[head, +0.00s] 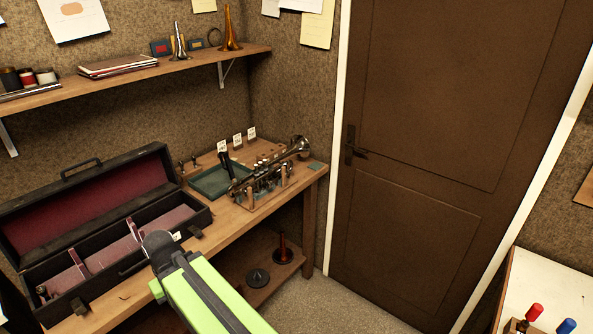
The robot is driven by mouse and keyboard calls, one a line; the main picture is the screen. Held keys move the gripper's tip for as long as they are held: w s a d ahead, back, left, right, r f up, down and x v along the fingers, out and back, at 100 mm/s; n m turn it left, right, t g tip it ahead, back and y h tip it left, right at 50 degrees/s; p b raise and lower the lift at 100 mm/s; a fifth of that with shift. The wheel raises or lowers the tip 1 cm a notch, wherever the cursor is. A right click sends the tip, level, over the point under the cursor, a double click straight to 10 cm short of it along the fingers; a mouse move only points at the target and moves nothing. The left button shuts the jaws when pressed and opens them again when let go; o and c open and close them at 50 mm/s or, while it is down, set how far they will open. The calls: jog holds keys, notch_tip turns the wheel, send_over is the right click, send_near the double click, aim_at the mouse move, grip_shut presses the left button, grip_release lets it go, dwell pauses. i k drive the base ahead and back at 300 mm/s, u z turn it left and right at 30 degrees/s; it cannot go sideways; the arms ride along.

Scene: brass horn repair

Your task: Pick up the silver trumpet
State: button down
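The silver trumpet (295,149) lies on the wooden bench near the door, its bell pointing up and to the right. Its valves and tubing sit among the short wooden posts of a small stand (252,205), which partly hide them. My green arm reaches up from the bottom of the picture to a dark rounded end, left of the trumpet and well apart from it. No gripper fingers can be made out.
An open black case (92,167) with a red lining fills the bench's left part. A green tray (208,182) lies beside the trumpet. A shelf (130,80) with small horns hangs above. The dark door (440,120) is shut. Carpet is clear before it.

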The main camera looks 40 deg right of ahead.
aim_at(300, 146)
jog(key=z, duration=1.1)
